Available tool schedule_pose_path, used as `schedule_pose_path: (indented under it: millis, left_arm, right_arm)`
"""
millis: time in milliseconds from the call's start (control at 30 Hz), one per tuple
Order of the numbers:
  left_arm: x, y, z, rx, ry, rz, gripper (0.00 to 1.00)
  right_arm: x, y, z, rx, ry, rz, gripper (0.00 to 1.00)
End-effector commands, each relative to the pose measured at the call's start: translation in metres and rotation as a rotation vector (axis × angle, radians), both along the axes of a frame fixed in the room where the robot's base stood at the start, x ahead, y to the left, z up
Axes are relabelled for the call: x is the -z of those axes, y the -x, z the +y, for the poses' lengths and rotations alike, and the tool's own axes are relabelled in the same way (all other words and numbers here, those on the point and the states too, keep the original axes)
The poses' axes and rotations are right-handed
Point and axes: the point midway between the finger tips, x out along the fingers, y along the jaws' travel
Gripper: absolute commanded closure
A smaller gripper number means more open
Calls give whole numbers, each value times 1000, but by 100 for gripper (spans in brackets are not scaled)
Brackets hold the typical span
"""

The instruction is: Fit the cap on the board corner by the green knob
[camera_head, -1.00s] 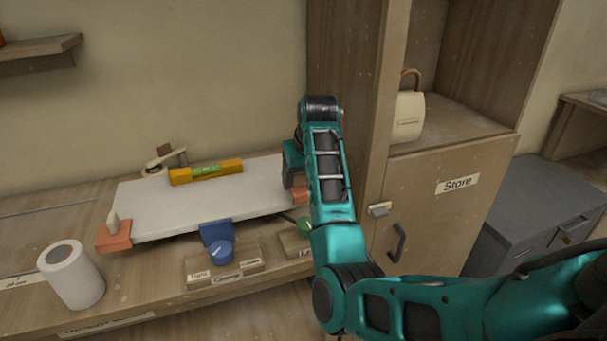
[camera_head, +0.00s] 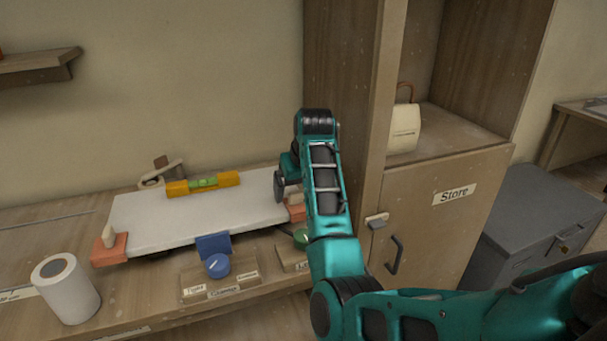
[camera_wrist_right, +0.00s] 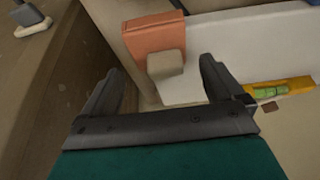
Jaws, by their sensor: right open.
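An orange cap (camera_wrist_right: 155,38) with a beige grip block (camera_wrist_right: 166,65) sits at the white board's (camera_wrist_right: 225,45) corner in the right wrist view. In the head view, this cap (camera_head: 297,212) is partly hidden behind my right arm, beside the green knob (camera_head: 301,237). I cannot tell whether it is fully seated. My right gripper (camera_wrist_right: 160,82) is open and empty, its fingers apart on either side of the grip block's near end. Another orange cap (camera_head: 110,252) is on the board's (camera_head: 180,222) left front corner. My left gripper is out of view.
A yellow level (camera_head: 203,184) lies along the board's back edge. A blue knob (camera_head: 217,265) with a blue plate stands in front of the board. A white roll (camera_head: 66,290) stands at front left. The wooden cabinet (camera_head: 430,225) rises close to the right of my arm.

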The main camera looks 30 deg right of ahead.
Motion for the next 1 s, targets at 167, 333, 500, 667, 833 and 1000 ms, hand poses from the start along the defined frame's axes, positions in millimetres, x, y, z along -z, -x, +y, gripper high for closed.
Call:
schedule_pose_path:
  millis: [167, 333, 500, 667, 833, 1000]
  left_arm:
    - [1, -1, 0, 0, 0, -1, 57]
    - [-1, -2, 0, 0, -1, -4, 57]
    - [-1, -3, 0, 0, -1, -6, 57]
    - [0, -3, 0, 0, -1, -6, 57]
    - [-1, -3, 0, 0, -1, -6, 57]
    - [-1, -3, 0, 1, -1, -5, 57]
  right_arm:
    - [-32, 10, 2, 1, 1, -7, 6]
    - [-72, 26, 6, 1, 2, -8, 6]
    - [-88, 30, 9, 2, -6, -15, 6]
    - [-95, 36, 11, -2, -6, -3, 6]
    - [-111, 42, 11, 0, -1, -3, 6]
    - [-115, 45, 11, 0, -1, 1, 6]
